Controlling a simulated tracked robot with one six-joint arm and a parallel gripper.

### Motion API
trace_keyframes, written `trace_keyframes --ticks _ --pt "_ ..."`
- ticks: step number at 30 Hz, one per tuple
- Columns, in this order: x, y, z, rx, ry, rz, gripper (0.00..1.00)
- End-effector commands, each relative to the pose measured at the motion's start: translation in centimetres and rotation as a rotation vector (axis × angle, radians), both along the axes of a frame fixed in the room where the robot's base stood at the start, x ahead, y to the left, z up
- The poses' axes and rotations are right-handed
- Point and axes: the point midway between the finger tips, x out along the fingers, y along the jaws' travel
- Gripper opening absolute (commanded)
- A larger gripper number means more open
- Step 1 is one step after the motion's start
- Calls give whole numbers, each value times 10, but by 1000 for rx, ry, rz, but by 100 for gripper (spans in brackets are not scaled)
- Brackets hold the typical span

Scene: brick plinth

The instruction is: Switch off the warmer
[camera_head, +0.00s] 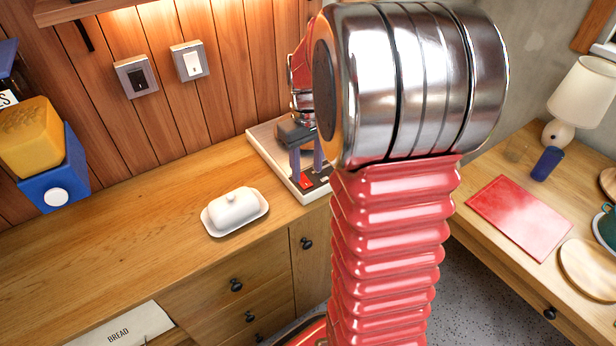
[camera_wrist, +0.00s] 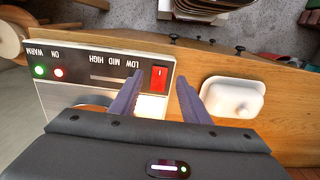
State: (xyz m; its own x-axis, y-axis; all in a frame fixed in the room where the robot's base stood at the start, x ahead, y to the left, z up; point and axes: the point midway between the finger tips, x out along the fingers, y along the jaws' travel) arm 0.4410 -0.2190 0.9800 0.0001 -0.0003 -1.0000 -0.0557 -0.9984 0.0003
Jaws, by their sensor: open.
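The warmer is a pale box with a dark control panel (camera_wrist: 105,66). The panel, upside down in the wrist view, is marked WARM, ON and LOW MID HIGH. A red rocker switch (camera_wrist: 159,84) sits at its right end. A green lamp (camera_wrist: 39,71) and a red lamp (camera_wrist: 58,73) look lit at its left. In the head view the warmer (camera_head: 266,150) stands against the wooden wall, partly hidden by my arm. My gripper (camera_wrist: 160,78) is open and empty, its fingers on either side of the switch in the picture. I cannot tell whether they touch the panel.
A white butter dish (camera_head: 234,210) stands on the wooden counter (camera_head: 130,240), left of the warmer. Two wall switches (camera_head: 189,61) and a blue-and-yellow box (camera_head: 55,180) are farther left. A side table at right holds a red mat (camera_head: 518,217) and a lamp (camera_head: 583,95).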

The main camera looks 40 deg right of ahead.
Motion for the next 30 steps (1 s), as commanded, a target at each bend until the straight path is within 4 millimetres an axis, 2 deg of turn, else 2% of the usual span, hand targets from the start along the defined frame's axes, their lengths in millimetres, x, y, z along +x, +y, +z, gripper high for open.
trace_keyframes --ticks 3,9,20,30 --pt "-1 0 -19 1 3 0 42" --pt "0 0 -38 1 1 0 42" --pt "0 0 -42 0 0 -1 42" --pt "0 0 -41 0 0 -1 18"
